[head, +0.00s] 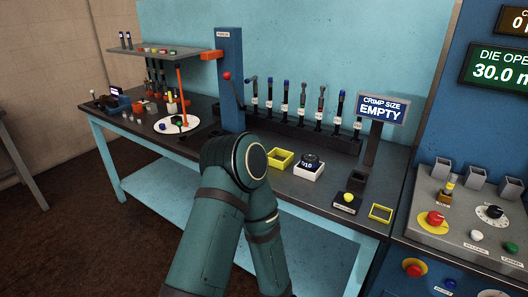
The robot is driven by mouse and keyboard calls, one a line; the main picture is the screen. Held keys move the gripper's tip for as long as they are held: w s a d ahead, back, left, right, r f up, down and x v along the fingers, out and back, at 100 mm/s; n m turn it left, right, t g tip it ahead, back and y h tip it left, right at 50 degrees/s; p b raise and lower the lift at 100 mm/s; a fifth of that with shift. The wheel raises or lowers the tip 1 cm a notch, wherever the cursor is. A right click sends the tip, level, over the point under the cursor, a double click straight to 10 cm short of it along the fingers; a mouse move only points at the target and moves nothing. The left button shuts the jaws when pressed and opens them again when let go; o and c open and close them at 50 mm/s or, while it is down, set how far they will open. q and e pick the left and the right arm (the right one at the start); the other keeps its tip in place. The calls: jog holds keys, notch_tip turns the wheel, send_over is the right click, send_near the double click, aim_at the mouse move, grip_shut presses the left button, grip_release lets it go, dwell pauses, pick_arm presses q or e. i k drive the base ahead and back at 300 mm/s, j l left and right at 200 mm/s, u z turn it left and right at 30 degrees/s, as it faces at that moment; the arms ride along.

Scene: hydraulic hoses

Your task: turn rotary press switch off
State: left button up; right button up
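A grey control panel (456,232) fills the right side of the head view. On it is a red knob on a yellow round plate (435,219), and to its right a black knob on a white dial (493,212). A red button on a yellow ring (414,268) sits on the blue front below. The labels are too small to read, so I cannot tell which control is the press switch or its setting. My bent arm rises in the middle, left of the panel. Neither gripper shows.
A workbench (322,207) holds a row of upright hoses, a yellow tray (280,159), a white box (309,168) and a yellow frame (381,213). Grey cups (476,178) line the panel's back. Brown floor lies at left.

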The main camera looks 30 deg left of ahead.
aim_at(434, 219)
jog(key=j, duration=2.3)
jog(key=z, duration=1.5)
